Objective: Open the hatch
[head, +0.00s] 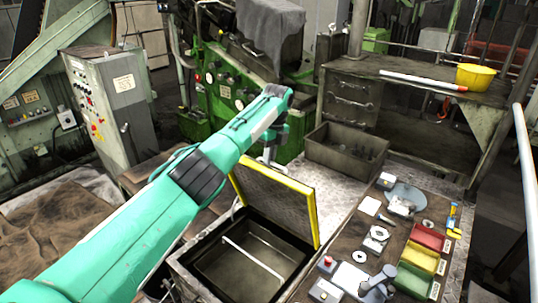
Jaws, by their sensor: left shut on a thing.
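The hatch lid (284,203) is a grey plate with a yellow rim. It stands raised and tilted along the back of a square opening. The opening (243,272) shows a dark, box-like inside with a pale rod lying across it. My left arm reaches in from the lower left, over the left side of the hatch. My left gripper (268,158) is at the lid's upper left corner and is shut on the lid's edge; its fingertips are small and partly hidden by the arm. My right gripper is not in view.
Right of the hatch, a worktop (345,240) holds washers, small parts and red, yellow and green bins (430,237). An open grey metal box (345,148) stands behind the lid. A green machine (222,95) and a grey control cabinet (108,105) stand at the back.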

